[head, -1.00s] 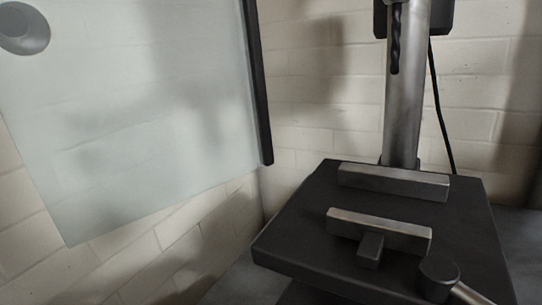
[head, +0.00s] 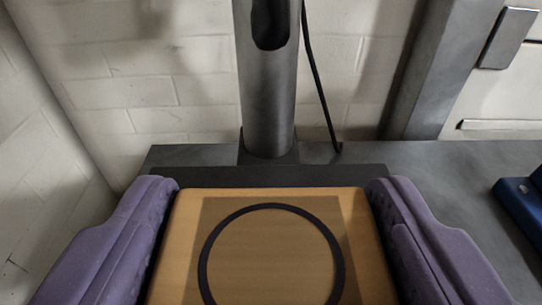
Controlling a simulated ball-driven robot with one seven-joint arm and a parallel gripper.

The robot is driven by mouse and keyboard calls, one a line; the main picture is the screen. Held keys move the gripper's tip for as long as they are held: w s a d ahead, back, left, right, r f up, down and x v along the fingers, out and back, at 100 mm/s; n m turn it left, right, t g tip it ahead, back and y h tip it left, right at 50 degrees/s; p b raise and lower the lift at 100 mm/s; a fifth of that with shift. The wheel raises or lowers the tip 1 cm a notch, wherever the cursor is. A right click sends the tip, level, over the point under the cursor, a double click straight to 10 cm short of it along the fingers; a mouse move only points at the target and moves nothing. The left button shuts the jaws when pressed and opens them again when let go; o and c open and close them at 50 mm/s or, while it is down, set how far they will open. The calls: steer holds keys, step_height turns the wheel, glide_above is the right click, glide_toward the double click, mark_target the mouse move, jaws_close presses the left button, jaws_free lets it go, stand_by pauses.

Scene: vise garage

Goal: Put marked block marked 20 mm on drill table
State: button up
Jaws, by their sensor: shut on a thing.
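My gripper (head: 270,240) shows as two purple fingers at the lower left and lower right of the head view. It is shut on an orange-brown wooden block (head: 180,235) with a dark ring on its face. No 20 mm marking can be read on the part that shows. The drill table (head: 275,176) is a dark strip just beyond the block. Most of the table is hidden behind the block and fingers, so I cannot tell whether the block touches it.
The grey drill column (head: 267,100) rises behind the table, with a dark cable (head: 318,90) to its right. A blue object (head: 522,205) is at the right edge. A pale brick wall (head: 140,95) stands behind.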

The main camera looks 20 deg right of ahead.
mark_target(272, 266)
steer(key=shift+w+d, duration=0.2)
steer(key=shift+w, duration=0.4)
steer(key=f, duration=0.2)
steer(key=f+b, duration=0.1)
steer(key=shift+w+f, duration=0.25)
steer(key=shift+f, duration=0.05)
steer(key=shift+d, duration=0.1)
steer(key=shift+f, duration=0.1)
steer(key=o, duration=1)
steer(key=shift+o, duration=0.2)
